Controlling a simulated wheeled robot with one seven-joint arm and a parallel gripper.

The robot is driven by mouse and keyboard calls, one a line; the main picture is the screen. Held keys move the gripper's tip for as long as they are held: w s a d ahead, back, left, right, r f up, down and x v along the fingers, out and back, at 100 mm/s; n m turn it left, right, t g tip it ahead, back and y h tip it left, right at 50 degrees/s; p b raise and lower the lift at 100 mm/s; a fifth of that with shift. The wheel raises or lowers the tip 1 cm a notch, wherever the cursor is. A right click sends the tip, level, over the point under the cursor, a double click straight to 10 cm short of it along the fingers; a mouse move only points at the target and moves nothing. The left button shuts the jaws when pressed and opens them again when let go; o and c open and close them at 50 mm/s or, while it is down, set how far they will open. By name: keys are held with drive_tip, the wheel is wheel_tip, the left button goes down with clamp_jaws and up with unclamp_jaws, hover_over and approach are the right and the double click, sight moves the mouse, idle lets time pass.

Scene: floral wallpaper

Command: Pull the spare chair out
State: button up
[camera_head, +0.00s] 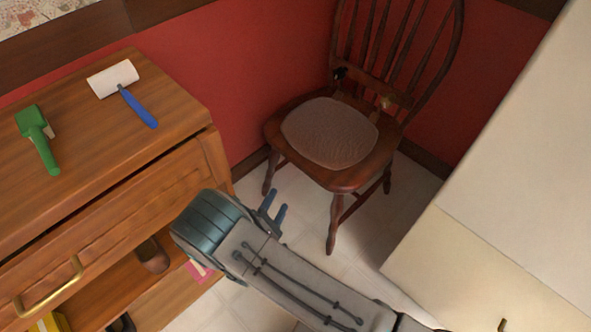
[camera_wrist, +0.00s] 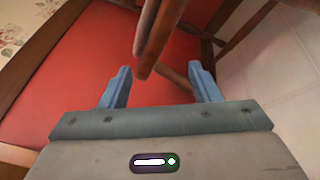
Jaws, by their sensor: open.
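The spare chair (camera_head: 345,180) is dark brown wood with a spindled back and a grey-brown seat pad (camera_head: 330,133). It stands upright in the corner against the red wall, between the wooden cabinet and the pale unit.
A wooden cabinet (camera_head: 75,215) stands on the left with a green-handled brush (camera_head: 38,138) and a white roller with a blue handle (camera_head: 125,92) on top. Its lower part is open, with shoes inside. A pale cream unit (camera_head: 500,220) bounds the right. Light tiled floor (camera_head: 310,235) lies between.

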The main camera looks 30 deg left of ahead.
drive_tip(key=m, duration=0.4)
drive_tip(key=m+b, duration=0.1)
drive_tip(key=b, duration=0.2)
approach(297, 166)
drive_tip(key=w, duration=0.8)
drive_tip(key=shift+a, duration=0.35)
